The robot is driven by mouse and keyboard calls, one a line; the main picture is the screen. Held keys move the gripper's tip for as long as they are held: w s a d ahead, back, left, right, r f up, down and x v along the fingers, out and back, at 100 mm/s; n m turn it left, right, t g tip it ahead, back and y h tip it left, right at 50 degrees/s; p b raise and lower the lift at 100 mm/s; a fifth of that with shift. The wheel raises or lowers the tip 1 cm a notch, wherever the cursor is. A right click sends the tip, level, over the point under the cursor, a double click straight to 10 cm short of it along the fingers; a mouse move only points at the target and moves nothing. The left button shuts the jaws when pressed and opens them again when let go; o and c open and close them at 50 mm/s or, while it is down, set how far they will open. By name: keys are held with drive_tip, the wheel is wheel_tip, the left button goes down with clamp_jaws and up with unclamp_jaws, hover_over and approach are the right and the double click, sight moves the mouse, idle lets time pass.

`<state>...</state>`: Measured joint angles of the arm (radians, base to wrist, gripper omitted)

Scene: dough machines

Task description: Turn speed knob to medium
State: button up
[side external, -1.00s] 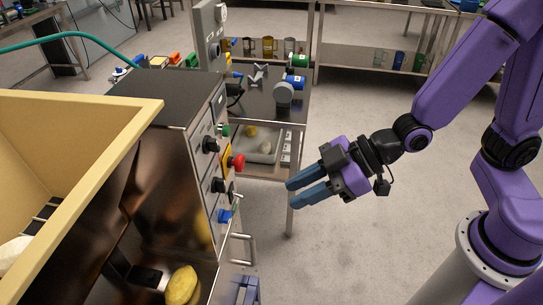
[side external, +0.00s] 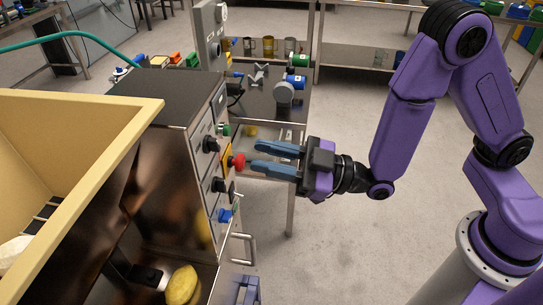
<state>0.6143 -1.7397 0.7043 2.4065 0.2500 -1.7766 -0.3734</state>
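The control panel (side external: 208,170) is on the right face of the steel machine at left. It carries an upper black knob (side external: 210,144), a lower black knob (side external: 219,185), a blue knob (side external: 226,215), a green button (side external: 224,130) and a red mushroom button (side external: 238,161) on a yellow plate. I cannot read the labels, so which one is the speed knob is unclear. My gripper (side external: 255,157) has blue fingers spread apart with nothing between them. It points left at the panel, with its tips just right of the red button; whether they touch is unclear.
A steel table (side external: 270,105) with tools and a lower shelf stands behind the gripper. A bar handle (side external: 245,245) juts out below the panel. The floor (side external: 330,245) at right is clear.

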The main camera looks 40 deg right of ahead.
sight(219, 147)
drive_tip(key=shift+x, duration=3.1)
clamp_jaws()
drive_tip(key=m, duration=0.1)
drive_tip(key=m+t, duration=0.1)
drive_tip(key=m, duration=0.1)
drive_tip(key=shift+s+a+m+h, duration=0.1)
drive_tip(key=shift+a+m+h, duration=0.1)
drive_tip(key=shift+m+h, duration=0.1)
drive_tip(key=shift+c, duration=1)
unclamp_jaws()
drive_tip(key=shift+m+t, duration=0.3)
drive_tip(key=shift+m, duration=0.3)
drive_tip(key=shift+o, duration=1)
drive_tip(key=shift+d, duration=0.1)
drive_tip(key=shift+v, duration=3)
drive_tip(key=shift+s+r, duration=0.1)
